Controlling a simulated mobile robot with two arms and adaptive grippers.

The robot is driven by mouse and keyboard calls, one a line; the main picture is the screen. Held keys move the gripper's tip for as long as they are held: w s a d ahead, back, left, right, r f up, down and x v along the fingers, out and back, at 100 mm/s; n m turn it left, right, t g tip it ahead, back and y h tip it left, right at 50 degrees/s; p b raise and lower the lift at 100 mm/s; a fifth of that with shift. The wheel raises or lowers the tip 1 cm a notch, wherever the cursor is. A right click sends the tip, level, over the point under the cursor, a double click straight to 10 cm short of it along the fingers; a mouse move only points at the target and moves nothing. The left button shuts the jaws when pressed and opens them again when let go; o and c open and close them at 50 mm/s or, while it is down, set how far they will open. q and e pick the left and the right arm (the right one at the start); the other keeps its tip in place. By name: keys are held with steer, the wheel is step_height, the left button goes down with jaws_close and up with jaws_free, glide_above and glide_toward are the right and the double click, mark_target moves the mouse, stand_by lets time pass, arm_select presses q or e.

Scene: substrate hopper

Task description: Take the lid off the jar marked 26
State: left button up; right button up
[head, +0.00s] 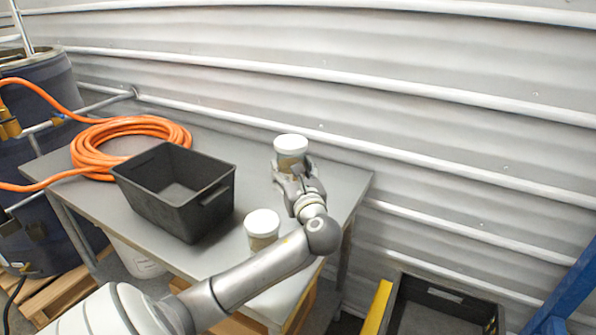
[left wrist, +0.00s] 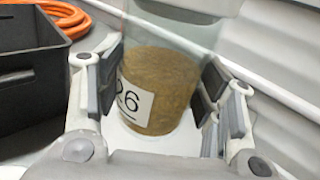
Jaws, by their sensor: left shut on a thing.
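The jar marked 26 (left wrist: 165,85) is clear with brown contents and a white label partly hidden by a finger in the left wrist view. In the head view this jar (head: 291,160) stands upright at the back right of the table, with its white lid (head: 291,143) on. My left gripper (head: 292,174) is shut around the body of this jar, below the lid. Its fingers show on both sides of the jar in the left wrist view (left wrist: 163,95). A second jar (head: 262,240) with a white lid stands nearer the front edge; no label of it shows. My right gripper is not in view.
A black bin (head: 150,193) stands on the grey table (head: 239,160), left of the jars. A coil of orange hose (head: 85,150) lies behind it. The ribbed wall (head: 400,130) rises close behind the table. A dark crate (head: 440,305) is at the lower right.

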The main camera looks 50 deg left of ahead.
arm_select(q)
steer(key=shift+s+d+r, duration=0.1)
steer(key=shift+s+r, duration=0.05)
steer(key=shift+s, duration=0.1)
steer(key=o, duration=0.6)
steer(key=c, duration=0.7)
steer(key=shift+c, duration=0.2)
